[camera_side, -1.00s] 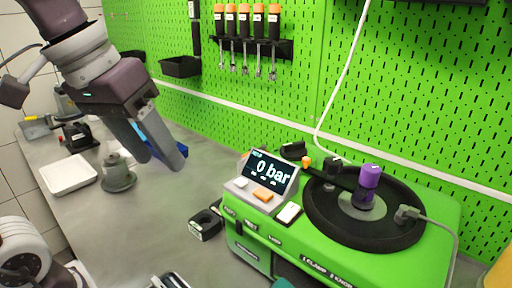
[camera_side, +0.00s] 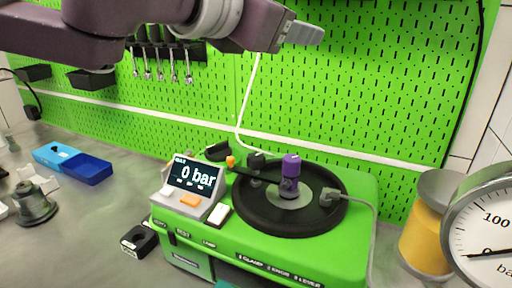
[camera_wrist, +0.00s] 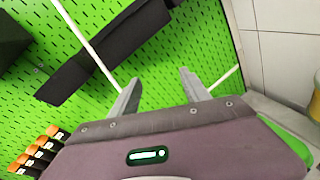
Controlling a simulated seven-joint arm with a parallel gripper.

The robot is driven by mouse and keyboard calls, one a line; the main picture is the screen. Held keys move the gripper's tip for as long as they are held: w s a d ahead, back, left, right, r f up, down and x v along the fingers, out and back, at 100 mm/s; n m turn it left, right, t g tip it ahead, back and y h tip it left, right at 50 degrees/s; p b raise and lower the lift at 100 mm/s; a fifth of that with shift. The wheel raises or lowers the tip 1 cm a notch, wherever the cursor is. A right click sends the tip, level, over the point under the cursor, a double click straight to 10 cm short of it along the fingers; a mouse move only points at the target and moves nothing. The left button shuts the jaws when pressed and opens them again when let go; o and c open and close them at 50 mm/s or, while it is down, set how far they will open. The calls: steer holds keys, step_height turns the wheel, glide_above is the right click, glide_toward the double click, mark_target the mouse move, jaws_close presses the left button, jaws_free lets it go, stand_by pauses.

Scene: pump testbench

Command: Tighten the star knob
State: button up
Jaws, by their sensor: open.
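The green testbench (camera_side: 320,250) stands on the grey table, with a round black plate (camera_side: 245,212) on top. A purple-topped cylinder (camera_side: 290,175) stands upright near the plate's middle. A small orange knob (camera_side: 231,162) sits at the end of a black bar at the plate's back left; I cannot make out a star shape on it. My gripper (camera_side: 308,33) is high above the bench, apart from everything on it, with its fingers pointing right. In the wrist view my gripper (camera_wrist: 159,80) is open and empty before the pegboard.
The display (camera_side: 194,177) reads 0 bar. A grey hose plug (camera_side: 330,195) sits at the plate's right edge. A yellow cylinder (camera_side: 425,240) and a pressure gauge (camera_side: 488,235) stand at the right. The green pegboard (camera_side: 400,95) rises behind.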

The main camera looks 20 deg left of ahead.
mark_target(256, 155)
steer(key=s+a+f+n+g+y, duration=0.1)
steer(key=f+n+y, duration=0.1)
steer(key=f, duration=0.5)
steer(key=a+f+n+y, duration=0.2)
steer(key=f+n+y, duration=0.1)
steer(key=f+n, duration=0.2)
steer(key=s+a+f+n+g+y, duration=0.1)
steer(key=f+n+y, duration=0.1)
steer(key=f, duration=0.7)
steer(key=shift+s+a+f+n+g+y, duration=0.3)
steer(key=shift+a+n+y, duration=0.1)
steer(key=shift+n, duration=0.4)
steer(key=x, duration=0.6)
steer(key=shift+w+f, duration=0.1)
steer(key=shift+w, duration=0.15)
steer(key=shift+w+a+f, duration=0.1)
steer(key=shift+w+a, duration=0.05)
steer(key=shift+w, duration=0.1)
jaws_close()
